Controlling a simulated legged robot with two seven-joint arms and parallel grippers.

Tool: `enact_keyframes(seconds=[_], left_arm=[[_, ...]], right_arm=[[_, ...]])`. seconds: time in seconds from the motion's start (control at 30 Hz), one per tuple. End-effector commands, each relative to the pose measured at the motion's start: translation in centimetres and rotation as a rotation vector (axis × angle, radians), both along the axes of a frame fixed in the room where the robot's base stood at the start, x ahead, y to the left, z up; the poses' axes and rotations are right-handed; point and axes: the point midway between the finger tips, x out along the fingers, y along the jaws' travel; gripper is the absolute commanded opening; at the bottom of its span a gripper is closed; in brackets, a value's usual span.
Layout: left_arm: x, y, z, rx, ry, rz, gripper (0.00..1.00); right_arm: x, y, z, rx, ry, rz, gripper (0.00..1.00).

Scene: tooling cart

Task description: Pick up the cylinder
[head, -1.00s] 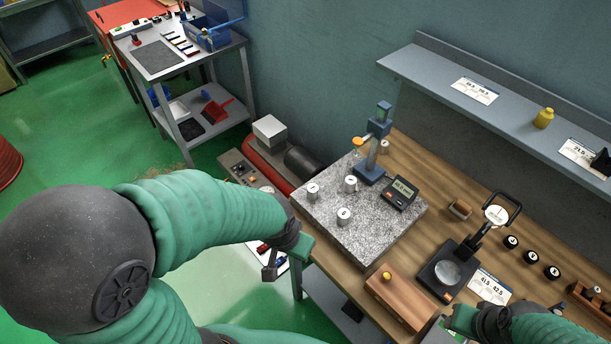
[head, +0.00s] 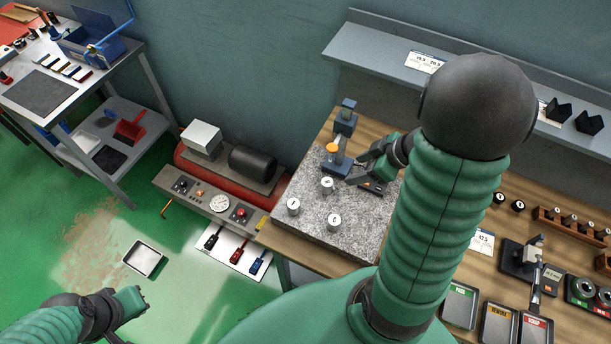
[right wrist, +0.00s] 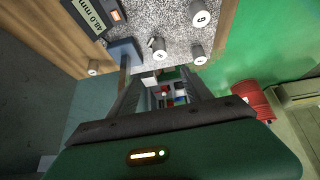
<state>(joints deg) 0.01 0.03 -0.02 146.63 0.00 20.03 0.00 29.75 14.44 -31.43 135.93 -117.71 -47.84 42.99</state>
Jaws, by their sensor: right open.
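Three small silvery cylinders with labelled tops stand upright on the speckled granite plate (head: 300,240): the back one (head: 327,185), the left one (head: 293,206) and the front one (head: 334,222). My right gripper (head: 359,172) is open and empty, over the back right of the plate, beside the blue gauge stand (head: 336,160) and right of the back cylinder. The head view does not clearly show that one. My left gripper (head: 138,300) is low at left, away from the bench; its jaw opening is unclear.
The digital readout (head: 372,187) lies close under my right gripper. A wall shelf (head: 380,55) runs behind the bench. Trays (head: 459,305) and a gauge (head: 525,265) stand at right. A red compressor (head: 190,160) is left of the bench.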

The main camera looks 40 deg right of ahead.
Motion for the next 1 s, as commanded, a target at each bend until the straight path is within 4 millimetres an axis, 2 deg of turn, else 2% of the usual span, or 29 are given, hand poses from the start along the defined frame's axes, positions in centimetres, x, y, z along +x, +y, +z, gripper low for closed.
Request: enact_keyframes(seconds=[0.03,0.1,0.43,0.67,0.9,1.0], left_arm=[[0.0,0.0,0.0,0.0,0.0,-0.001,0.0],[0.0,0.0,-0.5,0.0,0.001,-0.001,0.0],[-0.1,-0.1,-3.6,0.0,0.001,-0.001,0.0],[-0.1,-0.1,-4.2,0.0,0.001,-0.001,0.0],[-0.1,-0.1,-5.3,0.0,0.001,0.0,0.0],[-0.1,-0.1,-5.3,0.0,0.001,0.0,0.0]], right_arm=[[-0.7,-0.1,-0.3,0.016,0.018,0.008,0.58],[-0.7,0.1,-1.4,0.027,0.031,0.016,0.58],[3.6,2.7,-8.6,0.022,0.034,0.022,0.58],[5.2,3.7,-10.5,0.017,0.03,0.024,0.58],[7.7,4.4,-13.8,0.02,0.032,0.023,0.58],[8.1,4.4,-14.2,0.021,0.03,0.021,0.58]])
